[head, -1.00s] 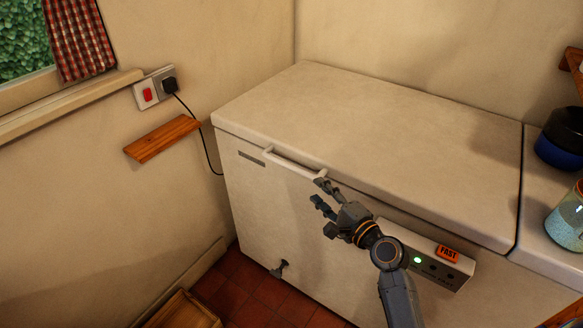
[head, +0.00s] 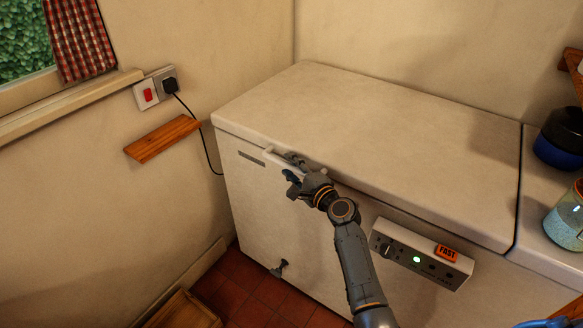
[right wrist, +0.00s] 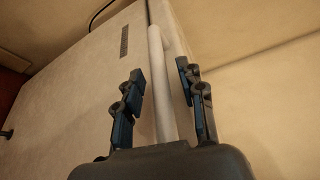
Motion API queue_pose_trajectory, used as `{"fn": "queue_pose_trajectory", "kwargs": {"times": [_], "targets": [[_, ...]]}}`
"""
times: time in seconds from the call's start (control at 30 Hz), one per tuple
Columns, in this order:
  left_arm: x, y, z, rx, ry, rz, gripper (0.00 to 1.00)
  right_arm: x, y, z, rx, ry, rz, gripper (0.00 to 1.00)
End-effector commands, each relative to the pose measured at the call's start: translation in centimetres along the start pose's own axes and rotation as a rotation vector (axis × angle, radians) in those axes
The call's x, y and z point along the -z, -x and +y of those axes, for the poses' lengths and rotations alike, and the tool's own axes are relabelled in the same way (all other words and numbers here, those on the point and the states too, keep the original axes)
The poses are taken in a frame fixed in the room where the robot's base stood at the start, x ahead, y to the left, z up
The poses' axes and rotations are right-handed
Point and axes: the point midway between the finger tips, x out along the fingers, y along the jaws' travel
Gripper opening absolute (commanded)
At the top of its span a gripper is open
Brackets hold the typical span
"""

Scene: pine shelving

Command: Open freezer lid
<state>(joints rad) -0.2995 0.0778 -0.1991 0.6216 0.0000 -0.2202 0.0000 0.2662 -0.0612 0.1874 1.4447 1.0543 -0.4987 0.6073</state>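The white chest freezer (head: 275,215) stands in the corner with its lid (head: 370,130) lying flat and closed. Its pale bar handle (head: 268,154) runs along the front just below the lid edge. My right gripper (head: 288,166) is at the handle and hides most of it in the head view. In the right wrist view the handle (right wrist: 157,85) passes between the two open fingers of my right gripper (right wrist: 160,85), with a gap on both sides. My left gripper is not in view; a small dark blue piece shows at the bottom right corner of the head view.
A control panel (head: 420,255) with a green light and a FAST label is on the freezer front. A wooden shelf (head: 162,138) and a socket (head: 155,88) are on the left wall. A blue pot (head: 560,140) and a mug (head: 568,220) stand at right. The lid top is clear.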

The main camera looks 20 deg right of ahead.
Motion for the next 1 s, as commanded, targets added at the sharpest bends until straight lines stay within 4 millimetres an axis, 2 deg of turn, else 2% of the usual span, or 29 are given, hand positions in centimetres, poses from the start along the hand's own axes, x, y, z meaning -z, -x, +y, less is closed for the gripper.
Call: {"fn": "queue_pose_trajectory", "kwargs": {"times": [0.17,0.3,0.37,0.73,1.0], "targets": [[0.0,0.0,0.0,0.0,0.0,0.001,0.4,0.0,0.0,0.0,0.0,0.0,0.0,0.37],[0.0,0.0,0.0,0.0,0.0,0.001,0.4,0.0,0.0,0.0,0.0,0.0,0.0,0.09],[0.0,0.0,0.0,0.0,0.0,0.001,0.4,0.0,0.0,0.0,0.0,0.0,0.0,0.0],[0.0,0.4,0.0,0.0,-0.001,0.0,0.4,-0.1,-0.1,-0.5,-0.002,-0.004,-0.001,0.0],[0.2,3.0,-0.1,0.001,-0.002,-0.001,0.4,-0.5,-0.8,-3.9,-0.009,-0.039,-0.001,0.0]]}}
